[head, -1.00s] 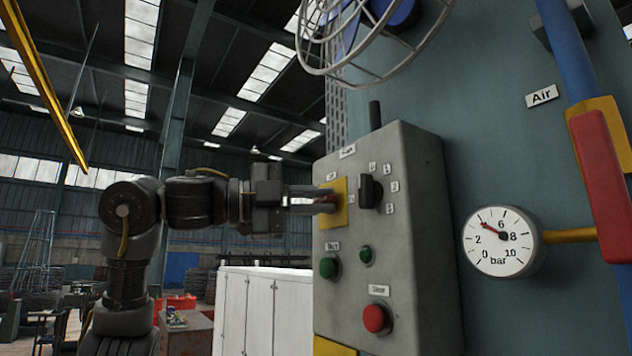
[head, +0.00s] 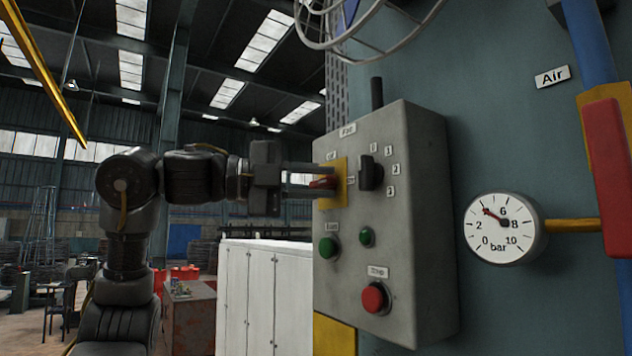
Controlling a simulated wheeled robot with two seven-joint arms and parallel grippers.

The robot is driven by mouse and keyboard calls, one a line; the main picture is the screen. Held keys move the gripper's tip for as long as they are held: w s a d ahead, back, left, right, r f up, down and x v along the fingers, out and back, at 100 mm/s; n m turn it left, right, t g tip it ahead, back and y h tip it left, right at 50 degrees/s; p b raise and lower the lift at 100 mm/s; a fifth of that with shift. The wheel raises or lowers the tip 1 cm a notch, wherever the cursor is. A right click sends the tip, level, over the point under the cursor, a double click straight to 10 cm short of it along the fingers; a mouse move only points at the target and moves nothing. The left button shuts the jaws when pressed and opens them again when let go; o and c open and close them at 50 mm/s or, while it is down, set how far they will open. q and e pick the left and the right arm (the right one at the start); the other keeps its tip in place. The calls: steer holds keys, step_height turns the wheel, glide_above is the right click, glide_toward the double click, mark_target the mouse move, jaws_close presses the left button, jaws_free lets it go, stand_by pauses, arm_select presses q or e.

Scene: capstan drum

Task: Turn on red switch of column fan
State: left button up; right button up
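The red switch (head: 323,183) sits on a yellow plate (head: 341,184) at the upper left of the grey fan control box (head: 400,260). Its handle lies roughly sideways and is partly hidden by my fingers. A small label stands above it and another to its right; both are hard to read. My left gripper (head: 311,180) reaches in from the left at the switch. Its two fingers are apart, one above and one below the red handle, with a visible gap. My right gripper is not in view.
A black selector knob (head: 370,173) sits just right of the plate. Below are green buttons (head: 328,247) and a red button (head: 375,297). The fan cage (head: 375,45) hangs above the box. A pressure gauge (head: 502,228) is at the right, and a white cabinet (head: 262,300) stands behind.

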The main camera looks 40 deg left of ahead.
arm_select(q)
steer(key=shift+o, duration=0.8)
steer(key=b+v, duration=0.1)
steer(key=v, duration=0.9)
steer(key=shift+s+a, duration=0.25)
steer(key=shift+a, duration=0.05)
